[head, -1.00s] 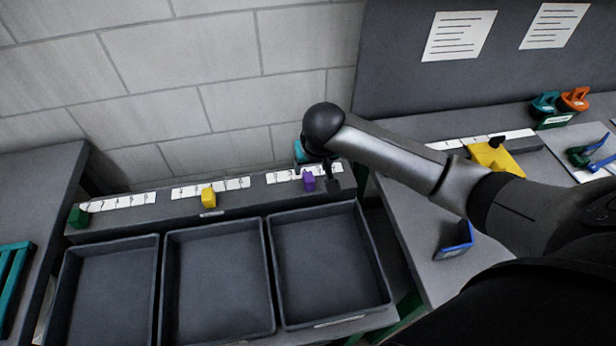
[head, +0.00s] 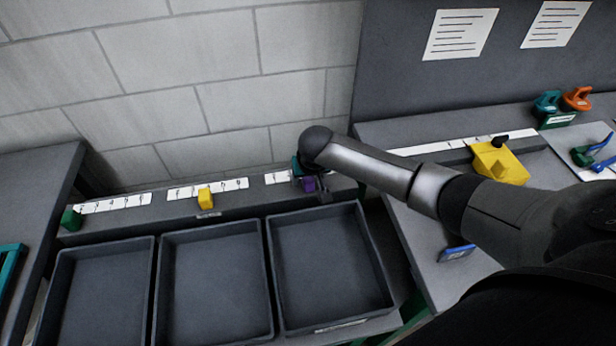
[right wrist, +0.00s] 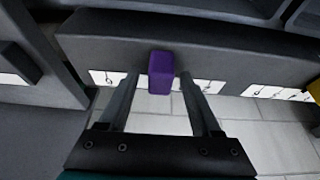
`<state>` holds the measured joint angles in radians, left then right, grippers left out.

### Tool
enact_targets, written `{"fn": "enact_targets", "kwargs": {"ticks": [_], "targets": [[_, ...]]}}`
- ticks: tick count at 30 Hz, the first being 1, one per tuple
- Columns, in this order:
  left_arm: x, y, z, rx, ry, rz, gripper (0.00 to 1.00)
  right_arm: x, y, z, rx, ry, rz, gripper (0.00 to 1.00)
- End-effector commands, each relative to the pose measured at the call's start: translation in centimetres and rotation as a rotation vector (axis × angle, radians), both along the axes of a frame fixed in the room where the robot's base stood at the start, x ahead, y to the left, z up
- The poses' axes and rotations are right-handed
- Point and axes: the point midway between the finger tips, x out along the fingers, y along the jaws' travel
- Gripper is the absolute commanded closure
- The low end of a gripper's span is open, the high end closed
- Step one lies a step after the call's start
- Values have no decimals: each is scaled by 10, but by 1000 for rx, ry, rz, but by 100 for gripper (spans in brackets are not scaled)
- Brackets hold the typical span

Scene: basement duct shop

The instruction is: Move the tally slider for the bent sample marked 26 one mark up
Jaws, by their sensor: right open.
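The purple slider (head: 309,184) stands on the right-hand white scale strip (head: 279,177) of the ledge behind the trays. My right gripper (head: 318,190) is down at it. In the right wrist view the purple slider (right wrist: 161,72) stands between the two open fingers (right wrist: 158,80), with a gap visible on both sides. A yellow slider (head: 205,198) sits on the middle strip and a green slider (head: 71,219) at the left end of the left strip. A blue bent piece (head: 458,253) lies on the right bench; I cannot read any number on it. My left gripper is not in view.
Three empty grey trays (head: 265,285) stand in front of the ledge (head: 238,206). The block wall (head: 180,70) is close behind it. The right bench holds a yellow block (head: 500,163), teal (head: 547,103) and orange (head: 577,99) tools, and another blue piece (head: 601,145).

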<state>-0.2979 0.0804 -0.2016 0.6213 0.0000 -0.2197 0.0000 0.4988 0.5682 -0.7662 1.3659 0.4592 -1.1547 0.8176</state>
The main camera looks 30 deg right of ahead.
Motion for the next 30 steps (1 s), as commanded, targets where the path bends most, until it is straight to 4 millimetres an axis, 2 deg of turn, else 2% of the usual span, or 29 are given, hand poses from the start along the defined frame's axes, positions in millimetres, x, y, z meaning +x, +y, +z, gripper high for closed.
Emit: {"fn": "enact_targets", "kwargs": {"ticks": [3,20,30], "targets": [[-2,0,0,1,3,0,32,0,0,0,0,0,0,37],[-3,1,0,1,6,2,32,0,0,0,0,1,0,100],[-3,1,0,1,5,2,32,0,0,0,0,1,0,100]]}}
